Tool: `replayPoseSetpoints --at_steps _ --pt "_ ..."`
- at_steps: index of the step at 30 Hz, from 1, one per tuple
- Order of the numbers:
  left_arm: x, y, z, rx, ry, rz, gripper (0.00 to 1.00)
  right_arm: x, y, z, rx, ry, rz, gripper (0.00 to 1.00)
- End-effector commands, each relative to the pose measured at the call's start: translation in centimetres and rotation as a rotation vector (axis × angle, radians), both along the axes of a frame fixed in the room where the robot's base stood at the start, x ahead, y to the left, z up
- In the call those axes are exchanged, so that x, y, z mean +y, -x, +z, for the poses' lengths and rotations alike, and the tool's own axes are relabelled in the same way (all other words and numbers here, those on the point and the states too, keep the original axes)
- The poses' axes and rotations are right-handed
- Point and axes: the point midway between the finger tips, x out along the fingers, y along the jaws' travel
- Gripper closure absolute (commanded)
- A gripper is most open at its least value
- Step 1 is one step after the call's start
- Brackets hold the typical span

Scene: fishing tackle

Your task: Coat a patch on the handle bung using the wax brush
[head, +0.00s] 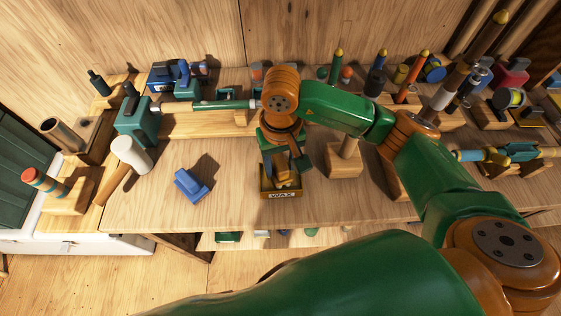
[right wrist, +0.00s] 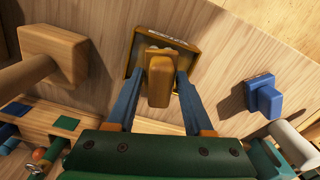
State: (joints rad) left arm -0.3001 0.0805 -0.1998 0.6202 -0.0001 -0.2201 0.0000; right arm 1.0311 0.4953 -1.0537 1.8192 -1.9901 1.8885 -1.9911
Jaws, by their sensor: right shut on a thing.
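My right gripper (head: 283,172) points down over the wax tin (head: 281,195), a yellow-brown open box labelled WAX. It is shut on the wax brush (right wrist: 159,88), a wooden block-like piece between the blue fingers. The brush's lower end is at the tin's opening; I cannot tell whether it touches the wax. The tin also shows in the right wrist view (right wrist: 193,52). A rod handle (head: 215,105), green with a pale wooden end, lies level on a wooden stand left of my right wrist. I cannot tell for certain which part is the bung. My left gripper is out of view.
A blue block (head: 190,184) lies left of the tin. A white-headed mallet (head: 131,154) and a teal vise-like block (head: 136,121) stand farther left. A wooden stand with a post (head: 345,162) is close on the right.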

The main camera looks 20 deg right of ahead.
Motion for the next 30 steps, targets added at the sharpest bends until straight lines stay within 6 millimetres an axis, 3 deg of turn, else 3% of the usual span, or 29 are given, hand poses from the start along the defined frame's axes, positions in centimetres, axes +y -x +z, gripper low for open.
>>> replayPoseSetpoints --at_steps 30 --pt "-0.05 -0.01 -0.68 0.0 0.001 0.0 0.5 -0.01 0.05 -0.18 0.002 0.001 0.0 0.93"
